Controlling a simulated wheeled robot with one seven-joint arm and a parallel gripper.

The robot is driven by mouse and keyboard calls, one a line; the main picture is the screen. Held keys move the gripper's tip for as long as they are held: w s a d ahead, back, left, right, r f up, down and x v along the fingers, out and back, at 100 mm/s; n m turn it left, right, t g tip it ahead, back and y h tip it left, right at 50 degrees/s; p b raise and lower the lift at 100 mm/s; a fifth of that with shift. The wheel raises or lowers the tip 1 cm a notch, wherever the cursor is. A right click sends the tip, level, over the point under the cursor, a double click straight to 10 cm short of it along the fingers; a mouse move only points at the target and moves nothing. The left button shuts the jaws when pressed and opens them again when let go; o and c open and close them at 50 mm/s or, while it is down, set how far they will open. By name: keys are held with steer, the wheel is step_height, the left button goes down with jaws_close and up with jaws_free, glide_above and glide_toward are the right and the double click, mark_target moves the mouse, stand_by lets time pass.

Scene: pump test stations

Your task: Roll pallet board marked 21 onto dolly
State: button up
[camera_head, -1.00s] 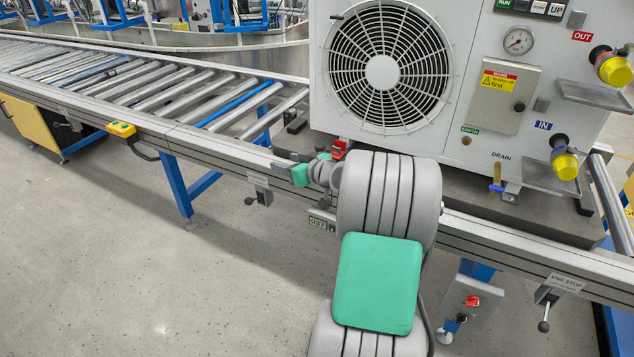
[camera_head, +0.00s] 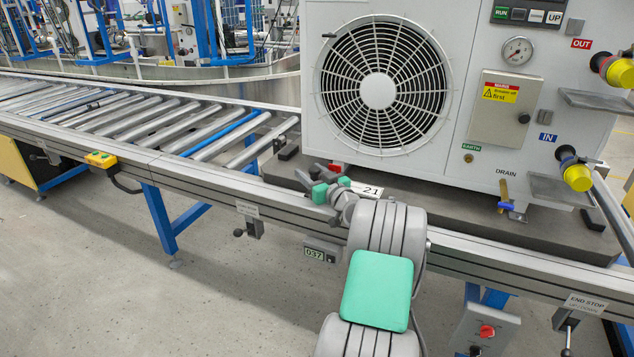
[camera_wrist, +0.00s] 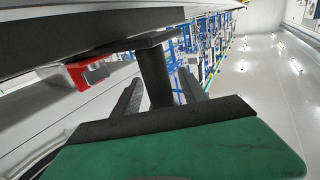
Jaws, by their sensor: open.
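The pallet board (camera_head: 545,227) is a dark grey slab lying under the white pump unit on the conveyor. Its white label 21 (camera_head: 367,190) shows on its front edge. My gripper (camera_head: 310,172) is at the board's front left part, just above the front rail. In the wrist view my gripper (camera_wrist: 158,76) is open, with one dark finger on each side of a dark upright post (camera_wrist: 154,72) topped by a flat bar. I cannot tell whether the fingers touch the post. No dolly can be told apart in these frames.
A roller bed (camera_head: 190,130) runs left of the board, with free rollers. An end stop lever (camera_head: 567,325) hangs at right. A red part (camera_wrist: 88,72) sits beside the post.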

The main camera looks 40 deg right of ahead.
steer(key=shift+w, duration=0.4)
jaws_close()
stand_by(1.1)
